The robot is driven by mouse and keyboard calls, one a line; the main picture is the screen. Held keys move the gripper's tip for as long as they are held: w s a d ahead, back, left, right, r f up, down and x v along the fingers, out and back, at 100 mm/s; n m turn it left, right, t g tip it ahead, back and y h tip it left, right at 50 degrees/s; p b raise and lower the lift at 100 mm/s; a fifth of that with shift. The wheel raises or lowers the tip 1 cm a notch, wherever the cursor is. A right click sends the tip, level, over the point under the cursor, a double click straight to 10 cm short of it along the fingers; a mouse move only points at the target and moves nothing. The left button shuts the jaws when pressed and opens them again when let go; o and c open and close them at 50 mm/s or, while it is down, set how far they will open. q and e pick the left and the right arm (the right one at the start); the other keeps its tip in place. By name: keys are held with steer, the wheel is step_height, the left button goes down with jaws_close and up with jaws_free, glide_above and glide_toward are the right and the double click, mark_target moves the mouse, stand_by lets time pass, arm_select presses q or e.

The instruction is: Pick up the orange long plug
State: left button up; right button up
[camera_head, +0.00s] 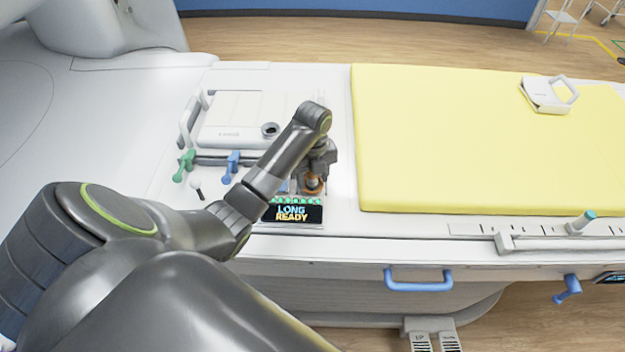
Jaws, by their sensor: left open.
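The orange plug (312,183) stands just behind the right part of the small display that reads LONG READY (292,213). My left gripper (314,176) points down right over the orange plug, its jaws open and close around or beside it. The gripper and wrist hide the upper part of the plug, so I cannot tell whether the fingers touch it. My right gripper is not in view.
A yellow mat (440,140) fills the right side. A blue handle (418,286) is on the front side.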

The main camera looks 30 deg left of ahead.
arm_select(q)
steer(key=shift+c, duration=0.3)
steer(key=c, duration=0.5)
jaws_close()
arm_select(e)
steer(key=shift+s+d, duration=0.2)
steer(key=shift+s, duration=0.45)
